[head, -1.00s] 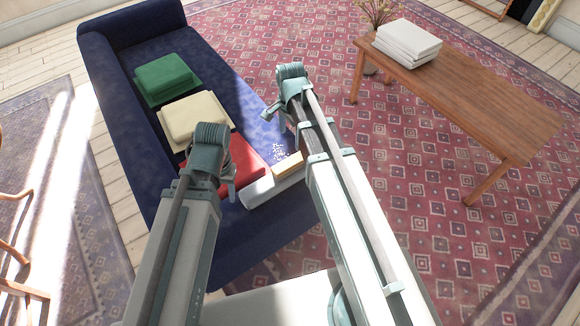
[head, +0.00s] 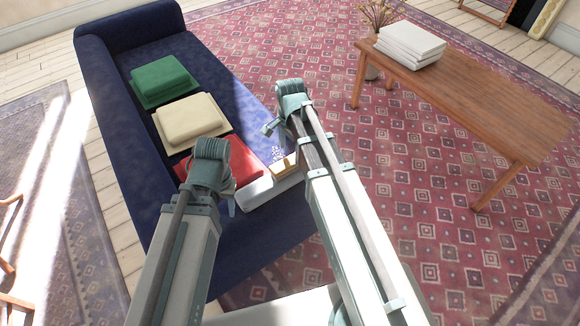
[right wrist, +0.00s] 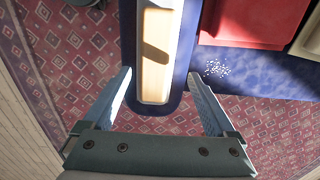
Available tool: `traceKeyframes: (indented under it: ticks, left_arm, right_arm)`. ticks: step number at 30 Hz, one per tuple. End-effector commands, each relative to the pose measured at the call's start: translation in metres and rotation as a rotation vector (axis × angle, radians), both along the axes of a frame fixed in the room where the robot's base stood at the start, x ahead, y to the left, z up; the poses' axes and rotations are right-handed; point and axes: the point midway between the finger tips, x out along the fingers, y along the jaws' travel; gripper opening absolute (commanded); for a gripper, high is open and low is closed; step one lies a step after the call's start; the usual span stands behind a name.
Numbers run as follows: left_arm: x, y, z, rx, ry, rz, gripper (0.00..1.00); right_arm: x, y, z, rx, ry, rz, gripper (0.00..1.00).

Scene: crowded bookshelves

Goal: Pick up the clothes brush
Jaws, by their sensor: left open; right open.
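A long tan wooden piece, which looks like the clothes brush (head: 284,166), lies on a pale strip along the near arm of the navy sofa (head: 110,55). In the right wrist view the tan piece (right wrist: 155,75) runs up from the centre out of the top edge, with a dark shadow across it. My right gripper (right wrist: 160,82) is open, its fingers spread on either side of the near end, apart from it. In the head view my right gripper (head: 270,127) is partly hidden by its wrist. My left gripper (head: 229,197) is open near the red cushion, mostly hidden by its wrist.
A red cushion (head: 232,165), a cream cushion (head: 190,117) and a green cushion (head: 160,78) sit on the sofa. White specks (right wrist: 216,68) lie on the seat. A wooden bench (head: 470,100) holds white books (head: 410,42). Patterned rug (head: 430,220) lies open between.

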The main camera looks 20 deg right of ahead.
Motion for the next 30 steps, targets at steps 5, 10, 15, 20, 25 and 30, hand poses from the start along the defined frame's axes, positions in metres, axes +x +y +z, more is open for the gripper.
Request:
traceKeyframes:
  ticks: [5, 10, 15, 20, 25, 30]
  left_arm:
    - [0.000, 0.000, -0.015, 0.000, 0.000, 0.000, 0.50]
    - [0.000, 0.000, -0.036, 0.000, 0.000, 0.000, 0.50]
    - [0.000, 0.000, -0.052, 0.000, 0.000, 0.000, 0.50]
    - [0.000, 0.000, -0.052, 0.000, 0.000, 0.000, 0.50]
    - [0.000, 0.000, -0.051, 0.000, 0.000, 0.000, 0.50]
    - [0.000, 0.000, -0.051, 0.000, 0.000, 0.000, 0.50]
  right_arm:
    - [-0.004, 0.001, -0.015, 0.000, 0.000, 0.000, 0.91]
    - [-0.010, 0.003, -0.036, 0.000, 0.000, 0.000, 0.91]
    - [-0.009, 0.003, -0.052, 0.000, 0.000, 0.000, 0.91]
    - [-0.009, 0.003, -0.052, 0.000, 0.000, 0.000, 0.91]
    - [-0.009, 0.003, -0.051, 0.000, 0.000, 0.000, 0.82]
    - [-0.009, 0.003, -0.051, 0.000, 0.000, 0.000, 0.52]
